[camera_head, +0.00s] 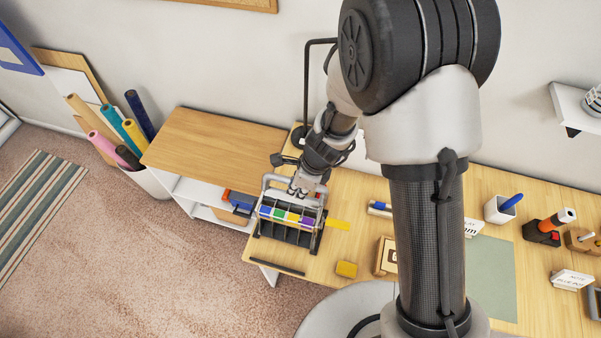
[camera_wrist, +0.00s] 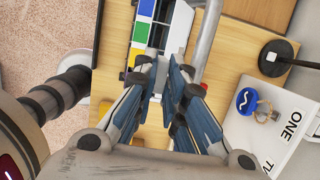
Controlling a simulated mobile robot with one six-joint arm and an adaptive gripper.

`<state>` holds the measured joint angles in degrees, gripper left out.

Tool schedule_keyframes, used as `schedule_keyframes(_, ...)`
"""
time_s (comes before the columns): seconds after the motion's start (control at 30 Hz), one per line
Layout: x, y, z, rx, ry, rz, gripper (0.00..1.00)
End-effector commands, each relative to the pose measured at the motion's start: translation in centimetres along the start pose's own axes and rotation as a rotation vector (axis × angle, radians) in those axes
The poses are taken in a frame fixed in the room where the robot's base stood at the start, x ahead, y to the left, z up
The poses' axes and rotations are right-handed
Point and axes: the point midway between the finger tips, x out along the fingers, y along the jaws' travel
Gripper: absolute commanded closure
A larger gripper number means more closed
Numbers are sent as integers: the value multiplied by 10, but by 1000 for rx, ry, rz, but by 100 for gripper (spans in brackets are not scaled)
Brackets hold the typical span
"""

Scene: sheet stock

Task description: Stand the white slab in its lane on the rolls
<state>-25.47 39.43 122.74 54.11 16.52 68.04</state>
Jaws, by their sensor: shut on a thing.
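My gripper (camera_head: 300,188) is over a dark rack (camera_head: 285,236) at the left end of the table, with its fingers pointing down. In the wrist view my gripper (camera_wrist: 168,73) has its two fingers close together. A white slab (camera_wrist: 180,30) shows at the fingertips and is held there. In the head view the slab (camera_head: 291,198) is a pale strip above the rack's row of coloured tags, partly hidden by my fingers. The tags include blue, green and purple ones. The rolls under the slab, and whether it touches them, I cannot tell.
A grey tube frame (camera_wrist: 207,35) rises beside the slab. A wooden-topped shelf (camera_head: 215,140) stands left.

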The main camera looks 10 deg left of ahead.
Motion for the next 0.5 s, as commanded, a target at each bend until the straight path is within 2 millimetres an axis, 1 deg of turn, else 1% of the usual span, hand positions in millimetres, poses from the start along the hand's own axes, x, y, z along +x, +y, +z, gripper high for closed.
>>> schedule_keyframes(0.37, -1, 0, 0, -1, -1, 5, 100)
schedule_keyframes(0.5, 13, 0, -4, -1, -1, 4, 100)
